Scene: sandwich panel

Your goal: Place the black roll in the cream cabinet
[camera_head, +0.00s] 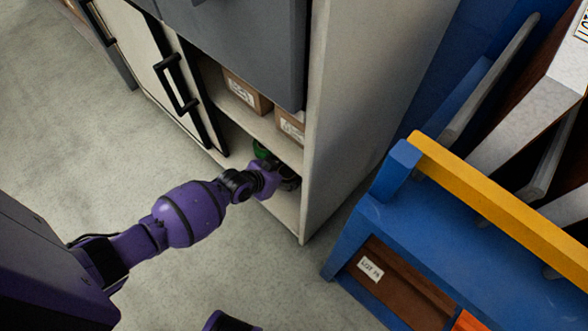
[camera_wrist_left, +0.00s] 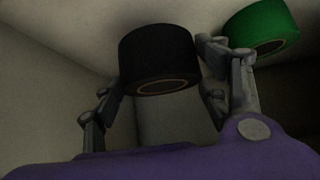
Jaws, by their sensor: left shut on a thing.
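My left gripper (camera_head: 287,180) reaches into the lower compartment of the cream cabinet (camera_head: 345,130). In the left wrist view, the black roll (camera_wrist_left: 157,52) sits between its two fingers, and the gripper is shut on it. The roll shows as a dark cylinder with a pale core ring on its near face. In the head view the roll is hard to tell apart from the dark fingers. Whether the roll touches the shelf cannot be told. My right gripper is not in view.
A green roll (camera_wrist_left: 262,27) is close to the right finger; it also shows in the head view (camera_head: 261,149). Cardboard boxes (camera_head: 246,92) stand on the shelf above. The cabinet's side wall is close on the right. A blue rack (camera_head: 430,240) with a yellow bar stands right of the cabinet.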

